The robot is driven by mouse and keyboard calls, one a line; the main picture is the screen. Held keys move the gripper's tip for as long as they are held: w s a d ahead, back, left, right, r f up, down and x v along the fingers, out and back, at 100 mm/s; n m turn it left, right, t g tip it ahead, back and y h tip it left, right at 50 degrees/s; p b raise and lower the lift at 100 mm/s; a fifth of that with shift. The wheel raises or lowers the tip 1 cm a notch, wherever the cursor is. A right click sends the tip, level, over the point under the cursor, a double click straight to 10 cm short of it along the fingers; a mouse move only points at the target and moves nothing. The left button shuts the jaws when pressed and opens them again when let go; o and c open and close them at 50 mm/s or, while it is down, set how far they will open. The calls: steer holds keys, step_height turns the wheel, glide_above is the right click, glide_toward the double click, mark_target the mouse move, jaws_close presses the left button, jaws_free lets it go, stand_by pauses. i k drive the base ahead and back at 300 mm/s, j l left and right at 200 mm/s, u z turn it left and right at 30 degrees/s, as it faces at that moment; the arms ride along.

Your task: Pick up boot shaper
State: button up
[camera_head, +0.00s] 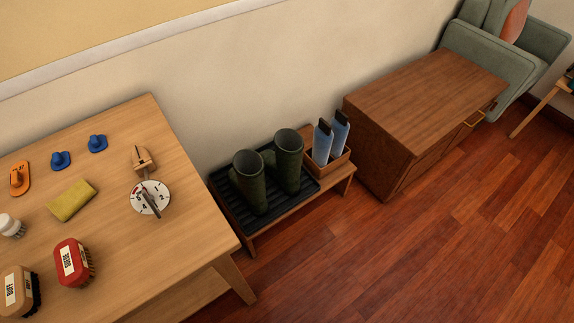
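Two pale blue upright pieces with black tops stand in a small wooden box (345,160) on a low bench; they look like boot shapers, the left one (322,143) and the right one (340,130). Two dark green boots, the left one (249,185) and the right one (289,165), stand upright with open tops on a black ribbed tray (233,213) left of the box. I cannot see inside the boots fully. My gripper is not in view.
A wooden cabinet (425,95) stands right of the bench. The floor (400,250) in front is clear.

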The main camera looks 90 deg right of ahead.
mark_target(323, 134)
steer(key=k+l+u, duration=0.45)
steer(key=k+u, duration=0.2)
steer(key=k+l+u, duration=0.1)
steer(key=k+u, duration=0.25)
steer(key=k+l+z, duration=0.1)
steer(key=k+z, duration=0.15)
steer(key=k, duration=0.15)
steer(key=k+l+z, duration=0.15)
steer(key=k+z, duration=0.15)
steer(key=k+l+z, duration=0.25)
steer(key=z, duration=0.2)
steer(key=k+l+z, duration=0.35)
steer(key=z, duration=0.15)
